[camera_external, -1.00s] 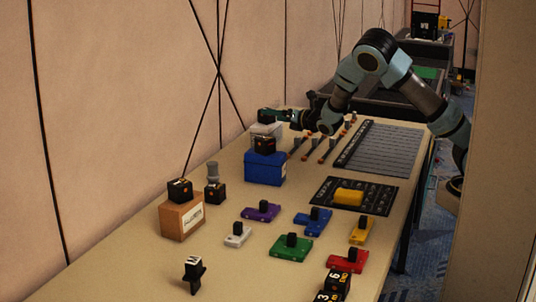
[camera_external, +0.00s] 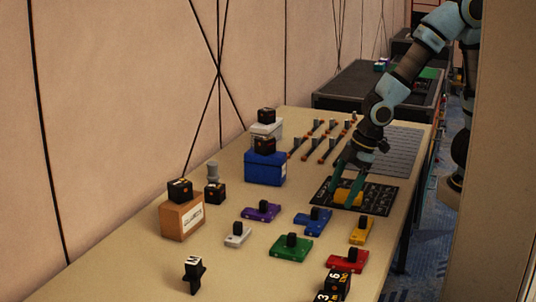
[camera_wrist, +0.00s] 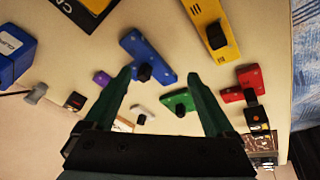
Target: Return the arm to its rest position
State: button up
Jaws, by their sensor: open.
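My gripper (camera_external: 343,196) points down over the black printed mat (camera_external: 385,194) on the table, with its two teal fingers spread apart. In the outside view the fingers overlap a yellow block (camera_external: 347,190) on that mat, and I cannot tell how high above it they are. In the wrist view the gripper (camera_wrist: 159,75) shows nothing held between its fingers. My arm reaches in from the right and bends down at the wrist.
Blue (camera_external: 314,221), purple (camera_external: 261,211), green (camera_external: 291,248), red (camera_external: 347,261) and white (camera_external: 237,235) knobbed pieces lie nearby. A blue box (camera_external: 265,168) and a brown box (camera_external: 181,218) carry black cubes. A grey grid panel (camera_external: 402,150) lies behind. The wall borders the left.

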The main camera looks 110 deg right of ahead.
jog(key=shift+m+g+y, duration=0.4)
jog(key=shift+m+g, duration=0.1)
jog(key=shift+g, duration=0.3)
jog(key=s+a, duration=0.2)
jog(key=a, duration=0.1)
jog(key=s+a+f, duration=0.1)
jog(key=s+a, duration=0.1)
jog(key=s, duration=0.1)
jog(key=shift+s+a+f, duration=0.15)
jog(key=shift+s+a, duration=0.1)
jog(key=shift+a, duration=0.15)
jog(key=shift+m+g, duration=0.3)
jog(key=shift+m, duration=0.1)
jog(key=s+f+b, duration=0.1)
jog(key=f, duration=0.1)
jog(key=s+a+f+b, duration=0.1)
jog(key=b, duration=0.1)
jog(key=shift+s+f, duration=0.1)
jog(key=shift+f, duration=0.25)
notch_tip(320, 180, up, 2)
jog(key=shift+r+p, duration=0.1)
jog(key=shift+p, duration=0.95)
notch_tip(320, 180, up, 12)
jog(key=p, duration=1.2)
